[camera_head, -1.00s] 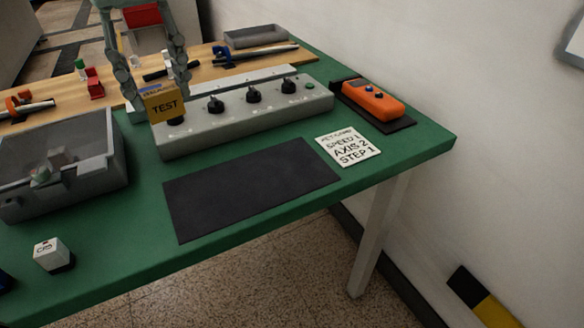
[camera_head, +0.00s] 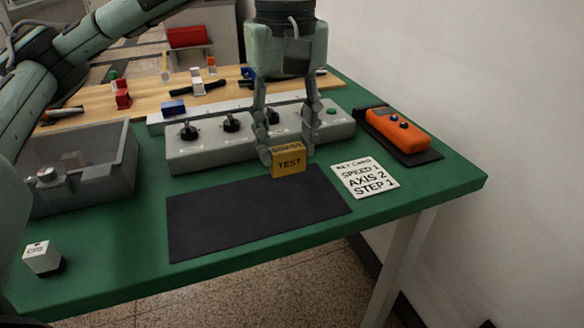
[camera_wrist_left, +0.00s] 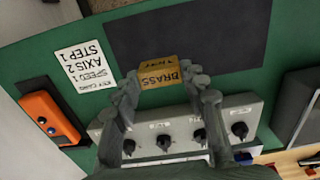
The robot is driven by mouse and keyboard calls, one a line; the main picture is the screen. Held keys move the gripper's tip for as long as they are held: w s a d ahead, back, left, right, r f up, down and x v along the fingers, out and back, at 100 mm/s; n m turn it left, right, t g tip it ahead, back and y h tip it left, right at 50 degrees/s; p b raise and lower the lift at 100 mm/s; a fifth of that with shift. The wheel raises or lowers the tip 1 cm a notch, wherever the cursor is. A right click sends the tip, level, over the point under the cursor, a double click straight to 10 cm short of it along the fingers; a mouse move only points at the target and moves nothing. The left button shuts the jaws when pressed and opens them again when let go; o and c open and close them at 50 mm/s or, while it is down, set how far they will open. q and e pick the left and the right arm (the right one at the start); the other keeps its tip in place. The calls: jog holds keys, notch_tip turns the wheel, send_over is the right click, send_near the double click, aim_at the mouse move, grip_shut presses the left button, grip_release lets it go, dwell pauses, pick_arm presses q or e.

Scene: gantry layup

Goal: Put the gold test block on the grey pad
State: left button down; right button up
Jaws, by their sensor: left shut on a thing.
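The gold test block (camera_head: 289,161) is held upright between the fingertips of my left gripper (camera_head: 290,148), its "TEST" face towards the head camera. In the left wrist view the block (camera_wrist_left: 158,76) shows a "BRASS" label between the fingers (camera_wrist_left: 160,82). The dark grey pad (camera_head: 250,216) lies flat and bare on the green table top. In the head view the block overlaps the pad's back edge, near its right end. The pad also shows beyond the block in the left wrist view (camera_wrist_left: 190,32). The block's exact height is hard to tell. My right gripper is not seen.
A grey control box (camera_head: 210,150) with black knobs stands just behind the pad. A key card (camera_head: 365,179) lies right of the pad, and an orange pendant (camera_head: 397,130) sits beyond it. A grey bin (camera_head: 90,180) and a white cube (camera_head: 42,257) are at left.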

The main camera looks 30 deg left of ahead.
aim_at(293, 171)
pick_arm(q)
jog(key=shift+w+d+f, duration=0.15)
jog(key=shift+d+f, duration=0.2)
jog(key=shift+d, duration=0.05)
jog(key=shift+f, duration=1.85)
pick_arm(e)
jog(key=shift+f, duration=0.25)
pick_arm(q)
jog(key=shift+f, duration=0.1)
jog(key=shift+f, duration=0.15)
jog(key=c, duration=0.9)
grip_release()
jog(key=shift+o, duration=0.2)
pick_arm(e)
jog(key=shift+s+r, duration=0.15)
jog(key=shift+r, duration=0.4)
